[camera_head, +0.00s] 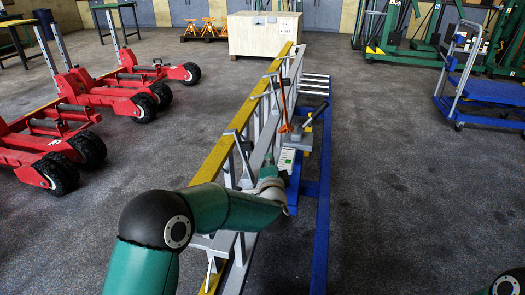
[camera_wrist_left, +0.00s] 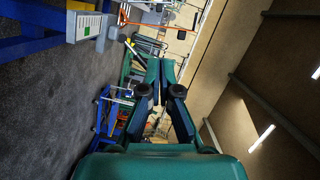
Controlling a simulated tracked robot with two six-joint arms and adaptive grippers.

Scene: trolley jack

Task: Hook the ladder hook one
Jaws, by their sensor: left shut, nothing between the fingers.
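A long ladder with a yellow rail (camera_head: 222,152) and silver rails lies lengthwise on a blue frame (camera_head: 322,215) in the head view. A dark-grey hook (camera_head: 240,141) stands at its near left side, and another hook-like part (camera_head: 273,78) is farther along. I cannot tell which is hook one. My left gripper (camera_head: 269,163) is over the ladder, right of the near hook, partly hidden by my own wrist. In the left wrist view its fingers (camera_wrist_left: 167,64) are together with nothing between them. My right gripper is out of view.
Red jacks (camera_head: 105,88) stand left, a blue trolley (camera_head: 482,98) right, and a wooden crate (camera_head: 262,34) behind. The floor right of the blue frame is clear.

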